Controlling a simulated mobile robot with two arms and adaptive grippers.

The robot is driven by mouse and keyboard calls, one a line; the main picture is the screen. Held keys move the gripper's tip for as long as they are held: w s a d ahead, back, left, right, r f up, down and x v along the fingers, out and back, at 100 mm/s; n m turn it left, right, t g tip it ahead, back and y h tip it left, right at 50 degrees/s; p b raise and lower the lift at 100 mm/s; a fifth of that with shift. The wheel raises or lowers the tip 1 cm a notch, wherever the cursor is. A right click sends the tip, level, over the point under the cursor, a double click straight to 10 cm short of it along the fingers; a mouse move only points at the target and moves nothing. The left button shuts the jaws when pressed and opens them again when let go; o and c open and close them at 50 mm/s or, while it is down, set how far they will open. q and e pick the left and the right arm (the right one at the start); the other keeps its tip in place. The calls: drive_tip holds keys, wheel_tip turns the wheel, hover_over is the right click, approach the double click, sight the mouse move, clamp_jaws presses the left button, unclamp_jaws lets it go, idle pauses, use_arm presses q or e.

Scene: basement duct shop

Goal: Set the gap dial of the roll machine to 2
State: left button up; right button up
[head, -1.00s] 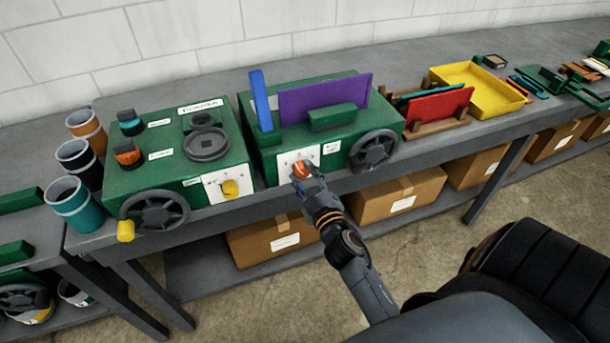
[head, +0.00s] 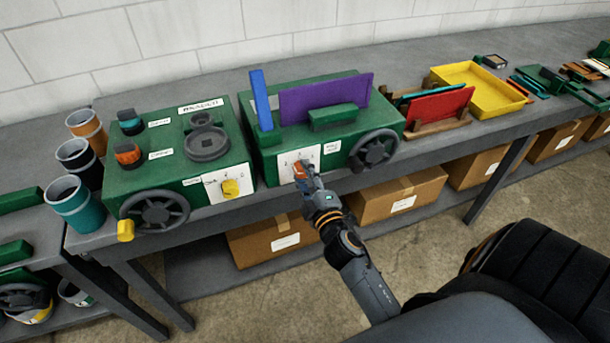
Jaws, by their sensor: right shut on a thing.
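Two green machines stand side by side on the grey bench. The right machine (head: 262,152) carries a purple sheet, a blue upright piece and a dark handwheel. On its white front plate (head: 286,158) is an orange dial (head: 299,168), mostly hidden by my fingers. My right gripper (head: 302,172) is shut on this orange dial. The dial's pointer and the numbers are too small or covered to read. The left machine (head: 120,180) has a white plate with a yellow dial (head: 231,188), which nothing touches. I cannot read which machine is the roll machine. My left gripper is out of view.
Cups (head: 75,203) stand at the left end. A rack with a red sheet (head: 437,105) and a yellow tray (head: 480,90) are to the right. The handwheel (head: 374,150) is right of my gripper. Cardboard boxes (head: 397,196) sit on the lower shelf.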

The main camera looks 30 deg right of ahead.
drive_tip(key=shift+r, duration=0.15)
drive_tip(key=o, duration=1.2)
drive_tip(key=shift+w, duration=0.1)
drive_tip(key=v, duration=0.7)
drive_tip(key=shift+s, duration=0.3)
